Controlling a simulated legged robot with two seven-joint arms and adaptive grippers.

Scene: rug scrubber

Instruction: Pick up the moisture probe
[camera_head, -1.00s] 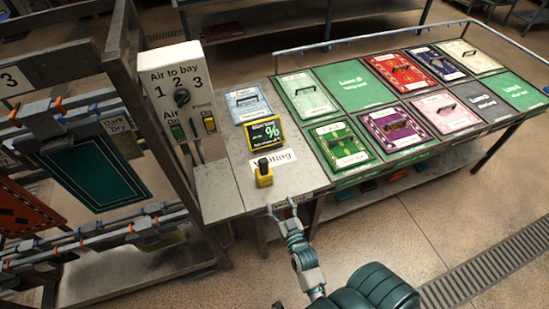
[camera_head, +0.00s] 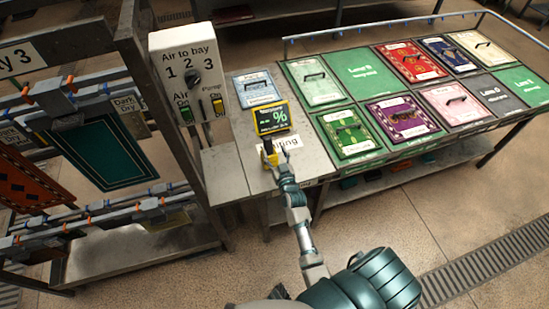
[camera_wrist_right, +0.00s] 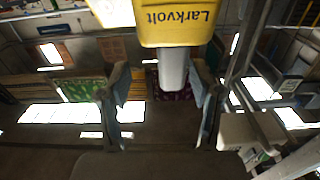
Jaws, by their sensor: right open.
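The moisture probe (camera_head: 270,154) is small, yellow and dark-topped. It stands at the front of the grey table's left part, beside the "Waiting" label. In the right wrist view its yellow body (camera_wrist_right: 178,28) carries the word "Larkvolt", and a grey part reaches down toward the space between the fingers. My right gripper (camera_head: 277,156) is at the probe, with its fingers apart; it also shows in the right wrist view (camera_wrist_right: 163,92). Whether the fingers touch the probe I cannot tell. My left gripper is out of view.
A display with a % sign (camera_head: 271,117) stands just behind the probe. A white control box (camera_head: 188,75) with a dial and switches is at the left. Several coloured, handled panels lie on the table to the right. A rack (camera_head: 105,150) holds hanging rugs at the left.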

